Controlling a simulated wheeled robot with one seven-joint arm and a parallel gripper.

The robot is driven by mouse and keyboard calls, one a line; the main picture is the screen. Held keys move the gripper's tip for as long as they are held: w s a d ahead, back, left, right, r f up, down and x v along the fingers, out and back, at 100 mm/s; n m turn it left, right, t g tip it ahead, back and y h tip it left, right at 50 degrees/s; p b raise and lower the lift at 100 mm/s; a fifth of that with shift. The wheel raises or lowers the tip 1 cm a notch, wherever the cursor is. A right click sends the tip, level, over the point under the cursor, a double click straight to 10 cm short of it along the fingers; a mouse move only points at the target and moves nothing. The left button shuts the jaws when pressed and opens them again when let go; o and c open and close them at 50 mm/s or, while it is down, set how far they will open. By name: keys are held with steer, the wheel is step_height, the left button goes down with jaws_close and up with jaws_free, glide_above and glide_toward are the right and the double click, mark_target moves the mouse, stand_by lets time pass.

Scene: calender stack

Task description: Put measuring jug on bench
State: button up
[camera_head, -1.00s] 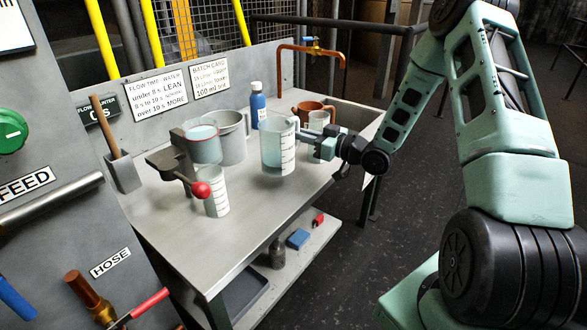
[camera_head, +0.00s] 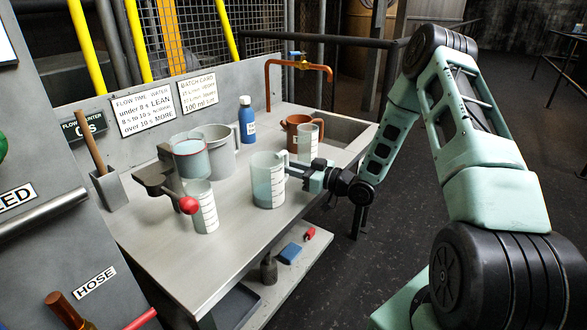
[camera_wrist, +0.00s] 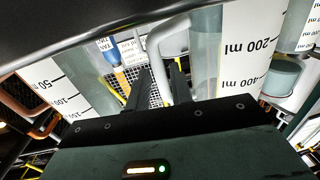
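The measuring jug (camera_head: 268,182) is a clear, graduated jug with its handle on the right. It stands upright, its base appearing to rest on the grey bench (camera_head: 228,255). My gripper (camera_head: 291,172) is at the handle side of the jug. In the wrist view, the pale handle (camera_wrist: 158,58) lies between the two dark fingers of my gripper (camera_wrist: 163,75), with a gap showing between them. The jug's marked wall (camera_wrist: 240,60) fills the right of that view. The exact contact at the fingertips is hard to make out.
Left of the jug stand a graduated beaker (camera_head: 203,208) and a clamped cup with a red knob (camera_head: 189,205). Behind are a grey pot (camera_head: 220,155), a blue bottle (camera_head: 247,127), a copper pot (camera_head: 296,128) and a small beaker (camera_head: 307,142). The bench front is clear.

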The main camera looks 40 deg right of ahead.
steer(key=shift+o, duration=0.5)
steer(key=shift+r, duration=0.15)
steer(key=shift+r, duration=0.1)
steer(key=v, duration=1.2)
